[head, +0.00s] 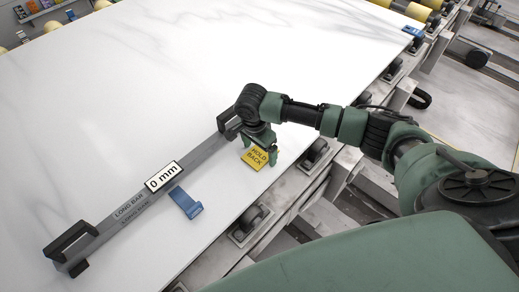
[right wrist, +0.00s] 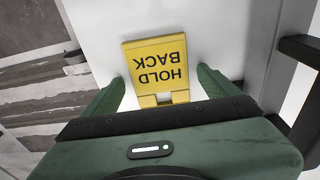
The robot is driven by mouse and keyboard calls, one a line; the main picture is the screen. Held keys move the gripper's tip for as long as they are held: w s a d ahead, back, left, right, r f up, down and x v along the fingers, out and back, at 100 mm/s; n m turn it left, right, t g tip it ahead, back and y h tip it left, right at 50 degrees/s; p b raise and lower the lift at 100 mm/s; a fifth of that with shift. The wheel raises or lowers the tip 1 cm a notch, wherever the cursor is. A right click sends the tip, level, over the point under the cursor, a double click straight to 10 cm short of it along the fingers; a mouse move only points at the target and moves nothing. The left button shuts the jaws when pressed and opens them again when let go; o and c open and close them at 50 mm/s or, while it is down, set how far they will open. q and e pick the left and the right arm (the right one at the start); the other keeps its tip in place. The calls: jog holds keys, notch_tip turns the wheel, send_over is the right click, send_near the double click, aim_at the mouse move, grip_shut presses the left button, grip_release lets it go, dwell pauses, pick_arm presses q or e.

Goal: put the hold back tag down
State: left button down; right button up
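The yellow hold back tag (head: 259,157) lies on the white stone slab (head: 200,80) near its right edge, just below my right gripper (head: 261,143). In the right wrist view the tag (right wrist: 155,68) sits between and beyond the two green fingers of the gripper (right wrist: 160,78), its lettering upside down. The fingers stand apart, with white slab showing between the right finger and the tag, so the gripper looks open. My left gripper is not in view.
A long grey bar (head: 205,152) with black handles and a "0 mm" label lies on the slab beside the tag. A blue tag (head: 186,202) lies near the bar. Rollers (head: 250,222) line the slab's edge. The slab's upper part is clear.

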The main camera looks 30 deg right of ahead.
aim_at(256, 157)
notch_tip(256, 157, up, 12)
jog(key=a, duration=0.1)
jog(key=shift+s+a+b, duration=0.2)
jog(key=shift+b, duration=0.15)
jog(key=shift+r, duration=0.1)
dwell(0.3)
